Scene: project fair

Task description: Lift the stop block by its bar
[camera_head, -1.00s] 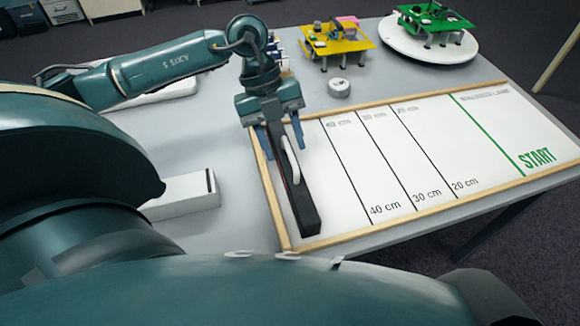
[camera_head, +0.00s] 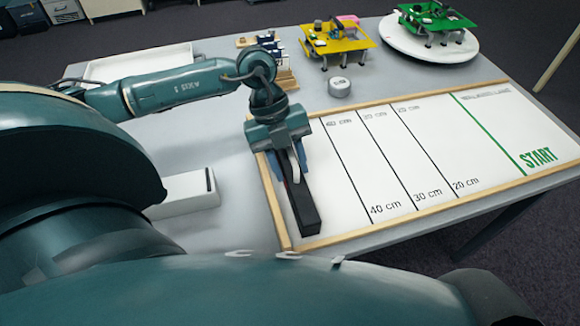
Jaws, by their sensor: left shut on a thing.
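The fingertips are partly hidden by the gripper body and the bar. The block appears to rest on the lane. My right gripper is not in view.
The lane (camera_head: 375,150) has distance lines and a green START line. A yellow walker (camera_head: 345,40) and a round grey object (camera_head: 339,88) stand behind it. A green walker (camera_head: 437,18) is on a white round board (camera_head: 396,42). A white box (camera_head: 185,197) lies left.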

